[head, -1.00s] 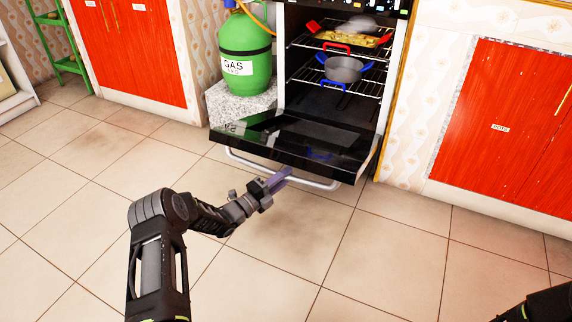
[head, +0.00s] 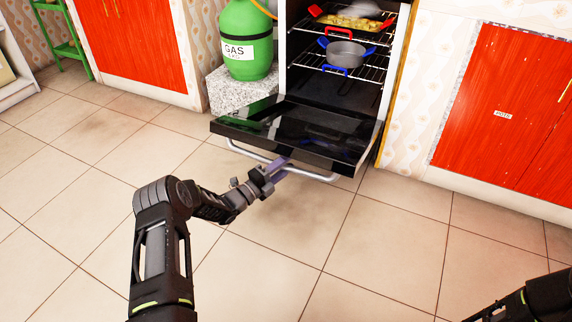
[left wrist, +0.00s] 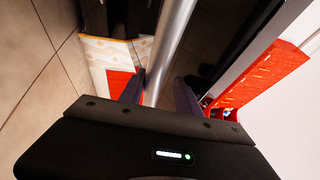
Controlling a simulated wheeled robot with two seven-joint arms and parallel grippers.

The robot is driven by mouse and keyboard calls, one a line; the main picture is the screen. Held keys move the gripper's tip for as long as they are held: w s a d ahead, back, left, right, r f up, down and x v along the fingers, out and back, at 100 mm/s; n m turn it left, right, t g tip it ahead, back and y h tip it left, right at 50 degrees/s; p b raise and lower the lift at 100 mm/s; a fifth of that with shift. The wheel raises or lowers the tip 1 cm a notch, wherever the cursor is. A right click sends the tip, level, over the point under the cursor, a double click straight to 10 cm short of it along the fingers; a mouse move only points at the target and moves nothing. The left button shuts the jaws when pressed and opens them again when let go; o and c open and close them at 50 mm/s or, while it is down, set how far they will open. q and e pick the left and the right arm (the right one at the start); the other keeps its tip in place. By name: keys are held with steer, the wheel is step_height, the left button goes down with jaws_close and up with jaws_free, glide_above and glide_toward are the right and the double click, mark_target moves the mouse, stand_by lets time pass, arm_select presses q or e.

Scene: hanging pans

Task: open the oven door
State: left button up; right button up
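The oven door (head: 300,132) is hinged at the bottom and hangs far open, near flat, with its dark panel facing up. Its silver handle (head: 318,176) runs along the front edge. My left gripper (head: 279,165) is at the handle, near its middle. In the left wrist view the handle bar (left wrist: 172,40) passes between the two fingers of my left gripper (left wrist: 159,92). The fingers stand apart, with a gap visible beside the bar. Part of my right arm shows at the lower right; its gripper is out of view.
A green gas cylinder (head: 247,42) stands on a stone block (head: 240,90) left of the oven. Red cabinets (head: 490,100) flank it. The tiled floor in front is clear.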

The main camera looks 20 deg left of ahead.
arm_select(q)
steer(key=p+v, duration=0.2)
steer(key=v, duration=0.6)
steer(key=shift+p, duration=0.3)
steer(key=shift+w, duration=0.1)
steer(key=s+a+f+b, duration=0.2)
steer(key=s+a+f, duration=0.1)
steer(key=f, duration=0.5)
steer(key=shift+a+b, duration=0.35)
steer(key=shift+b, duration=0.05)
